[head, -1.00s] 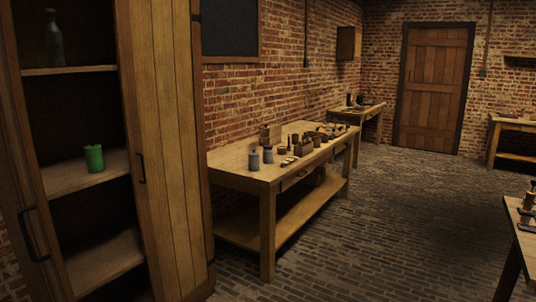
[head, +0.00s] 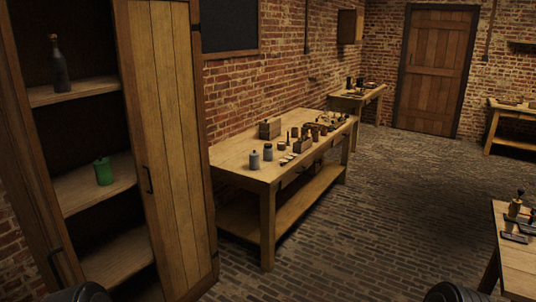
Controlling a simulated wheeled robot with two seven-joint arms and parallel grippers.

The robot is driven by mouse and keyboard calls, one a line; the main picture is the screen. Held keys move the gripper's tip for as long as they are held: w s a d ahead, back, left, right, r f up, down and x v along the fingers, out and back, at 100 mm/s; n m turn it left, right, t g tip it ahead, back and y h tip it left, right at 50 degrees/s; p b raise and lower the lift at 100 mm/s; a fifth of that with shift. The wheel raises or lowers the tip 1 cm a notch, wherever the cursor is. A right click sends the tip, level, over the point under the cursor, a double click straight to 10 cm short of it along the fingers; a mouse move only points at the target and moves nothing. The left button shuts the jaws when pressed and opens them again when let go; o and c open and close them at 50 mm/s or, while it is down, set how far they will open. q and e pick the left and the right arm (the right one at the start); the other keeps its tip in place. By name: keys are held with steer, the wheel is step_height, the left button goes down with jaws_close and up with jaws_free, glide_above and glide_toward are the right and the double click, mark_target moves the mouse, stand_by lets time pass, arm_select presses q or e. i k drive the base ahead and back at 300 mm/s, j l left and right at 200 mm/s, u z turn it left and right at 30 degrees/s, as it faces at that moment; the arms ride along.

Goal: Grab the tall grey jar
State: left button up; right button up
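Two small grey jars stand upright side by side near the front left end of the long wooden workbench (head: 232,158). One is the nearer grey jar (head: 254,161), the other the grey jar just behind and to the right (head: 268,153). They look close in height, so I cannot tell for certain which is the tall one. Neither of my grippers is in view. Only dark rounded parts of my own arms show at the bottom edge, far from the jars.
An open wooden cabinet at the left holds a green jar (head: 103,171) and a dark bottle (head: 60,68); its door (head: 168,130) stands beside the bench. Wooden boxes and small items cover the bench's far part. Another table (head: 520,262) stands at right. The brick floor (head: 385,220) between is clear.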

mark_target(267, 152)
steer(key=i+z, duration=0.15)
steer(key=z, duration=0.2)
steer(key=i+z, duration=0.15)
steer(key=z, duration=0.15)
steer(key=i+j+z, duration=0.3)
steer(key=i+j, duration=0.35)
steer(key=i, duration=0.2)
steer(key=i+j+z, duration=0.3)
steer(key=i+j, duration=0.45)
steer(key=j, duration=0.15)
steer(key=i+j, duration=1.55)
steer(key=j, duration=0.2)
steer(key=l+z, duration=0.05)
